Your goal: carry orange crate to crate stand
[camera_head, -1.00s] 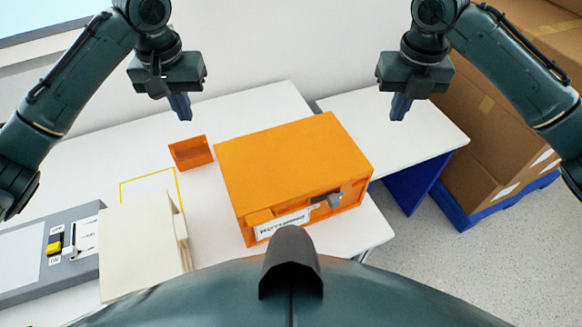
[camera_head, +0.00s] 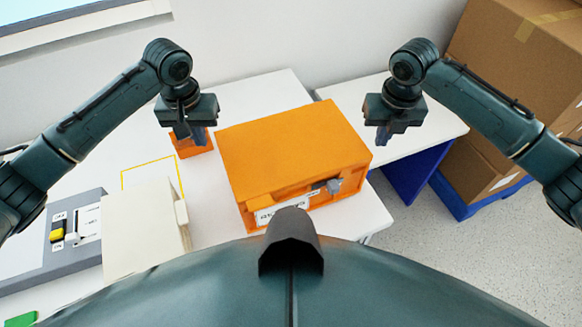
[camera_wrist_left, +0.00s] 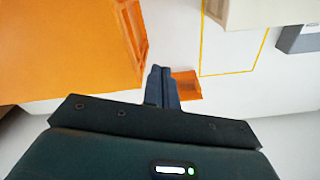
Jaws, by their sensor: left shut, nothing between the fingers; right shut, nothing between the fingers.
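A large orange crate (camera_head: 290,150) sits on the white table, with a grey knob and a white label on its front. It also fills the upper left of the left wrist view (camera_wrist_left: 65,45). My left gripper (camera_head: 197,138) is shut and empty, above and left of the crate, with a gap to it in the left wrist view. My right gripper (camera_head: 383,135) is shut and empty, just right of the crate. A white-topped stand with a blue side (camera_head: 440,125) stands right of the crate; I cannot tell for sure that it is the crate stand.
A small orange bin (camera_head: 190,150) is partly behind my left gripper. A yellow outline, a cream box (camera_head: 140,235) and a grey switch panel (camera_head: 55,262) lie left. Cardboard boxes (camera_head: 500,70) on a blue pallet stand at right. Floor shows at right.

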